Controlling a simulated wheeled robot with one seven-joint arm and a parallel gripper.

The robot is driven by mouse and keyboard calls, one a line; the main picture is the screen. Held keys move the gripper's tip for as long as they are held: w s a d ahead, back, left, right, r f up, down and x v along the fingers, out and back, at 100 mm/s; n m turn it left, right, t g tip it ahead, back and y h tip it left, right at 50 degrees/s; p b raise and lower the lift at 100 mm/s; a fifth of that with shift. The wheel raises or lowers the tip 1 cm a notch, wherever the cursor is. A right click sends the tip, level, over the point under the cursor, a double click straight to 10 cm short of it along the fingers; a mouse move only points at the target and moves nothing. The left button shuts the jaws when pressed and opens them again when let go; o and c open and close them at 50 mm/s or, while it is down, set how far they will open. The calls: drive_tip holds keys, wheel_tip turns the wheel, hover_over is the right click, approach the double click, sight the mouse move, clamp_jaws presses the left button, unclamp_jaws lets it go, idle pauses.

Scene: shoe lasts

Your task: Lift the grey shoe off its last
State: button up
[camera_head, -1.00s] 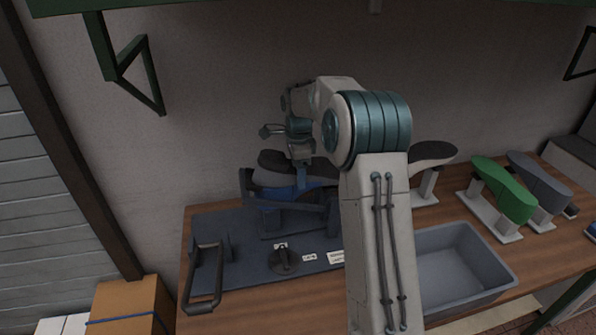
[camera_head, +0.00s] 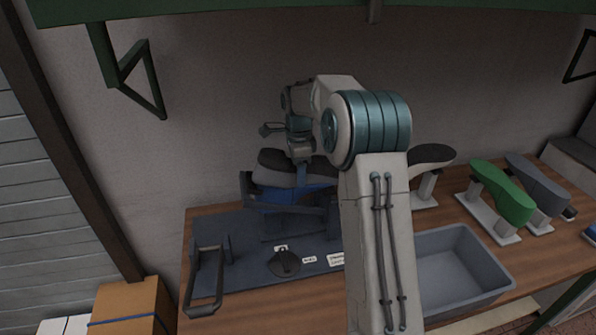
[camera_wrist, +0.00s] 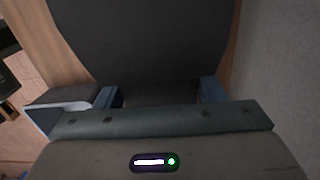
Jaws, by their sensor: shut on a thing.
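A shoe with a dark sole and a grey side (camera_head: 272,177) sits sole up over a blue last (camera_head: 312,195) at the left of the bench. My gripper (camera_head: 301,176) comes down on it from above and is shut on it. In the wrist view, the dark sole (camera_wrist: 145,40) fills the top middle, with a blue finger of my gripper (camera_wrist: 160,95) on either side. The shoe is still over the blue last; whether they touch I cannot tell. The right end of the shoe is hidden behind my arm.
A dark clamp frame (camera_head: 247,190) surrounds the last, with a lever handle (camera_head: 205,300) at its front left. A grey bin (camera_head: 489,290) is right of my arm. A green shoe (camera_head: 505,190) and a blue-grey shoe (camera_head: 540,178) stand on lasts at the right. The wall is close behind.

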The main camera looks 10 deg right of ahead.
drive_tip(key=shift+r+p, duration=2.6)
drive_tip(key=shift+r, duration=4.1)
